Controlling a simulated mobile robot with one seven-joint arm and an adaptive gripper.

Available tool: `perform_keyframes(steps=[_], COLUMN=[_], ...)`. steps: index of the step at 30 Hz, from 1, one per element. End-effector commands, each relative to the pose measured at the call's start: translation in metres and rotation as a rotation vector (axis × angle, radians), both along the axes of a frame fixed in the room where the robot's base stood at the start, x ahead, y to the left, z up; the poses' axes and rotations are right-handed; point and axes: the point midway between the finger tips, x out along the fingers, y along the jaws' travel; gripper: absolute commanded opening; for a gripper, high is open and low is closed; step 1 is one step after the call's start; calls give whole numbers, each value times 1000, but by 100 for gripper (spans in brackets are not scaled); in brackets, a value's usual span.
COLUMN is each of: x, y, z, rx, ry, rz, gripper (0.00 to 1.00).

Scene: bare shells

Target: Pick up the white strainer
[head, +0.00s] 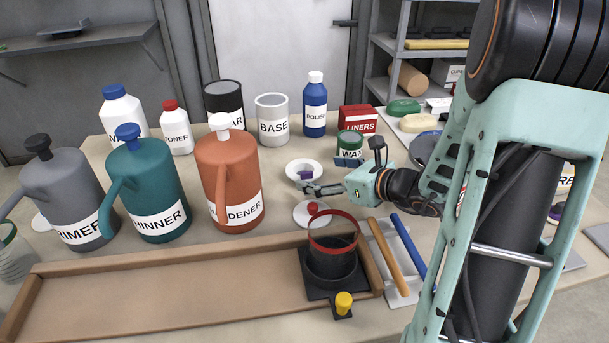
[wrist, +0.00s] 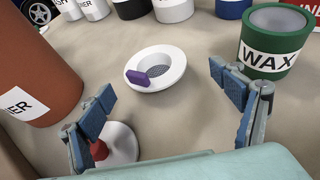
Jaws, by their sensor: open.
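The white strainer (wrist: 172,58) is a shallow white dish with a grey mesh centre. It stands on the table, and a small purple piece (wrist: 138,78) sits at its left rim in the wrist view. In the head view the strainer (head: 297,166) is just beyond my gripper (head: 307,182), with the purple piece (head: 304,175) on its near side. My gripper also shows in the wrist view (wrist: 165,105). It is open and empty, its fingers spread wide on either side, with the strainer ahead between them and apart from them.
A white lid with a red knob (head: 312,208) lies close below my gripper. The orange HARDENER jug (head: 228,175) stands left, and the green WAX tin (wrist: 272,42) stands close on the right.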

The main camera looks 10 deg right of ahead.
Motion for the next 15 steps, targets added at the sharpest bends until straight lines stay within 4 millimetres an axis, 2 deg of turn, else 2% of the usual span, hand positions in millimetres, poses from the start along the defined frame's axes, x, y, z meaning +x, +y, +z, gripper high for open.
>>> perform_keyframes(steps=[7, 10, 15], x=[21, 31, 38], y=[25, 31, 34], z=[-11, -15, -17], rx=[0, -2, -2], ry=[-2, -1, -1], rz=[5, 3, 1], gripper=[86, 86, 86])
